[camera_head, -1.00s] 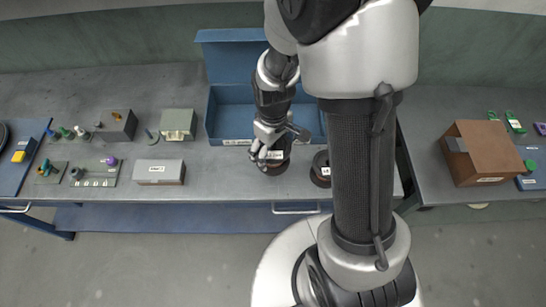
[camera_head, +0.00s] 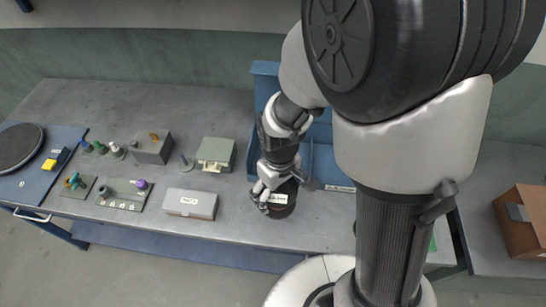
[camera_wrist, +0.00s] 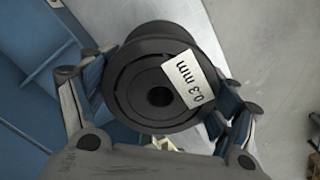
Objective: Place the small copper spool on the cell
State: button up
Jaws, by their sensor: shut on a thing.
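The spool (camera_head: 284,203) is held by my gripper (camera_head: 274,196) over the bench, left of my arm column. In the wrist view the dark spool (camera_wrist: 140,75) sits between both fingers, its round flange and centre hole facing the camera. Its white label (camera_wrist: 189,79) reads "0.3 mm". The fingers of my gripper (camera_wrist: 158,98) close on its two sides. I cannot tell how far it is above the bench. A dark round plate (camera_head: 18,147) lies on a blue board (camera_head: 42,178) at the far left; no label names it as the cell.
A light grey box (camera_head: 190,204), a greenish box (camera_head: 215,155), a grey block (camera_head: 152,147) and a small peg board (camera_head: 122,198) stand on the bench to the left. The blue bin (camera_head: 320,165) is behind my arm. A brown box (camera_head: 525,222) is at right.

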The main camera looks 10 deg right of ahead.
jog(key=shift+w+a+f, duration=0.5)
jog(key=shift+w+f, duration=0.15)
jog(key=shift+f, duration=0.1)
jog(key=w+d+b, duration=0.1)
jog(key=w+d, duration=0.2)
jog(key=w, duration=0.6)
jog(key=w+d+b, duration=0.2)
jog(key=w+d, duration=0.1)
jog(key=w, duration=0.5)
jog(key=f, duration=0.2)
jog(key=f+b, duration=0.1)
jog(key=f, duration=0.1)
jog(key=f+b, duration=0.1)
jog(key=f, duration=0.1)
jog(key=shift+w+f, duration=0.25)
jog(key=shift+w, duration=0.05)
jog(key=shift+w+f+b, duration=0.2)
jog(key=shift+f+b, duration=0.05)
jog(key=shift+b, duration=0.05)
jog(key=shift+r, duration=0.1)
jog(key=o, duration=1.7)
jog(key=shift+c, duration=0.2)
